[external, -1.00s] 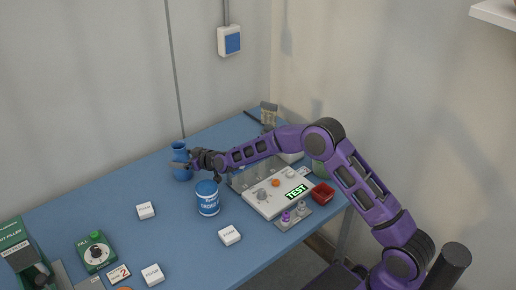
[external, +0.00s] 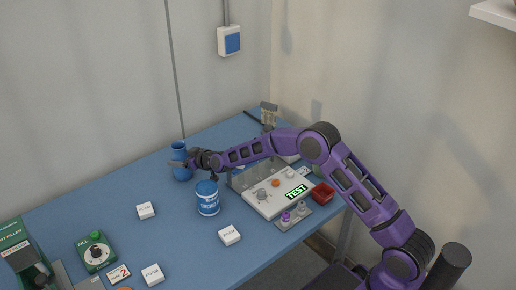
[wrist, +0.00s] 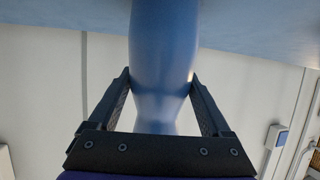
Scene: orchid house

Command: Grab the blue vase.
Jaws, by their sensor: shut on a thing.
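The blue vase (external: 180,150) stands upright on the blue table near its back edge, against the pale wall. In the wrist view the vase (wrist: 162,45) fills the middle, with its narrower part between the two fingers. My gripper (external: 183,164) reaches it from the right, and in the wrist view my gripper (wrist: 160,88) is shut on the vase, one finger on each side. The vase's base seems to be at the table; I cannot tell any gap below it.
A blue and white tin (external: 208,198) stands close in front of my gripper. Several white blocks, one here (external: 146,210), lie on the table (external: 110,205). The table's left middle is mostly clear.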

